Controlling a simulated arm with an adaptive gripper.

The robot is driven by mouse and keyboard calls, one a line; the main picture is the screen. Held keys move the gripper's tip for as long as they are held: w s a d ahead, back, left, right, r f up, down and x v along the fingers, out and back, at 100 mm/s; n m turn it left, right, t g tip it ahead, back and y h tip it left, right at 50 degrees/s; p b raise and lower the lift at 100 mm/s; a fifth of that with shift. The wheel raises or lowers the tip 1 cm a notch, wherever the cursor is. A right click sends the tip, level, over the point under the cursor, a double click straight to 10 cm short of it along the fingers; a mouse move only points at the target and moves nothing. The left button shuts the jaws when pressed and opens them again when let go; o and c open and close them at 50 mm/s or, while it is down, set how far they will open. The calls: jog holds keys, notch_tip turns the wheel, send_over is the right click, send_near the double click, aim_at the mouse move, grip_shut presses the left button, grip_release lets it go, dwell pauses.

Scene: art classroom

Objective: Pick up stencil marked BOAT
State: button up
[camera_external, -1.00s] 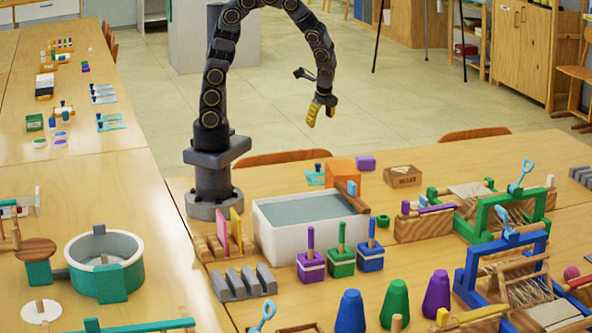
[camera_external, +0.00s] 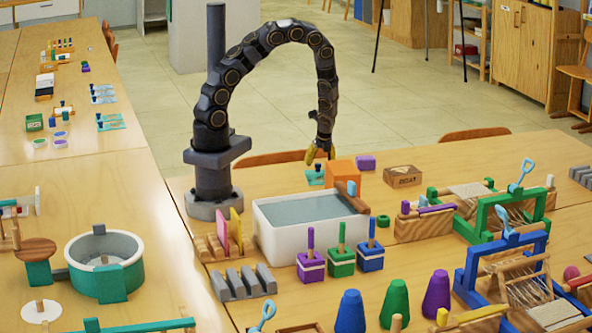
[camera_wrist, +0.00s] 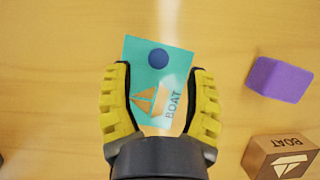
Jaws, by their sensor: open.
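The teal BOAT stencil (camera_wrist: 147,87) lies flat on the table in the wrist view, with a dark blue round knob (camera_wrist: 158,59) near its far edge. It has a boat cut-out and the word BOAT. My gripper (camera_wrist: 161,70) is open above it, its yellow fingers on either side of the stencil, with the knob between the fingertips. Nothing is held. In the external view my gripper (camera_external: 318,155) hangs pointing down just above the stencil (camera_external: 314,179), which is partly hidden there.
A purple block (camera_wrist: 278,80) and a wooden box marked BOAT (camera_wrist: 283,157) lie to the right. In the external view an orange block (camera_external: 342,173) stands close beside the stencil, and a white basin (camera_external: 270,235) is in front.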

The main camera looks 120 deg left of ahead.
aim_at(319, 165)
jog(key=shift+x, duration=1.55)
jog(key=shift+s, duration=0.15)
grip_shut()
jog(key=shift+r, duration=0.1)
